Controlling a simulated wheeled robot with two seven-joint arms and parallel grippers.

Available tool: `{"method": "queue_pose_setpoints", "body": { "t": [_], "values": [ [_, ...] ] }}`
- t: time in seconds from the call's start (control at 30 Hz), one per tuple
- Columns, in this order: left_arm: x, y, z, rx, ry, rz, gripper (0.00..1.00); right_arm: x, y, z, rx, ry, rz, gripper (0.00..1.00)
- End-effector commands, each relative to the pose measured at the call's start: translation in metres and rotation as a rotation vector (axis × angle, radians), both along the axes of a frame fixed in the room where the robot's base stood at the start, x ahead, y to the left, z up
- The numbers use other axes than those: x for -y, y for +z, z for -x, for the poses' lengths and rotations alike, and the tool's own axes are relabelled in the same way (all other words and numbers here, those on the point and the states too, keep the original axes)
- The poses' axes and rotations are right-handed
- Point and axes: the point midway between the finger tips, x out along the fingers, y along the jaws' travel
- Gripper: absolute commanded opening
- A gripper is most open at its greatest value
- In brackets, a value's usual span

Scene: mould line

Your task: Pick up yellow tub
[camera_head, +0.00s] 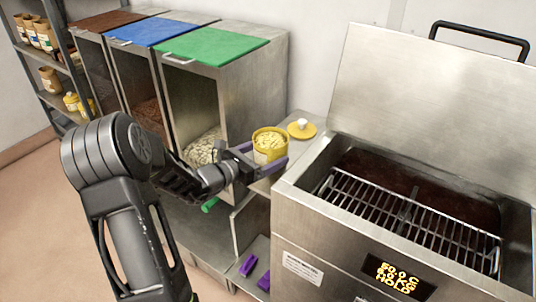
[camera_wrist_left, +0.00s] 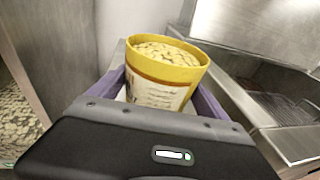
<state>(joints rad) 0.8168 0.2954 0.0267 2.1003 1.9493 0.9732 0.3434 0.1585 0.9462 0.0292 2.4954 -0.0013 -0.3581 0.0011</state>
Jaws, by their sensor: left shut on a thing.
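The yellow tub (camera_head: 269,143) is full of pale chips and has no lid on it. It stands upright between the bins and the steel machine. My left gripper (camera_head: 268,160) has its purple fingers on either side of the tub and is shut on it. In the left wrist view the tub (camera_wrist_left: 165,72) sits between the fingers, with a printed label on its side. Whether its base touches the shelf below is hidden. A yellow lid (camera_head: 302,130) with a white knob lies just behind the tub. My right gripper is not in view.
A steel machine (camera_head: 300,215) with a raised lid, wire rack and lit display stands close on the right. Bins with brown, blue and green (camera_head: 213,46) lids stand behind and left. A shelf (camera_head: 57,65) with bags is at far left. Purple items (camera_head: 248,266) lie low down.

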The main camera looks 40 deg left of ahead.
Motion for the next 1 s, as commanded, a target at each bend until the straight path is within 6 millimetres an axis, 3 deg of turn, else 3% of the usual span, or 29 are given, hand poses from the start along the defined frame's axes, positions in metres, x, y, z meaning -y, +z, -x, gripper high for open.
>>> {"method": "queue_pose_setpoints", "body": {
  "t": [0.53, 1.0],
  "values": [
    [0.0, 0.09, -0.001, 0.006, -0.001, -0.002, 0.18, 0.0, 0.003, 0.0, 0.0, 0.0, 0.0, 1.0],
    [0.0, 0.097, 0.0, 0.004, -0.001, 0.0, 0.18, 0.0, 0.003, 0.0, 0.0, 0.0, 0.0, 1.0]
  ]
}}
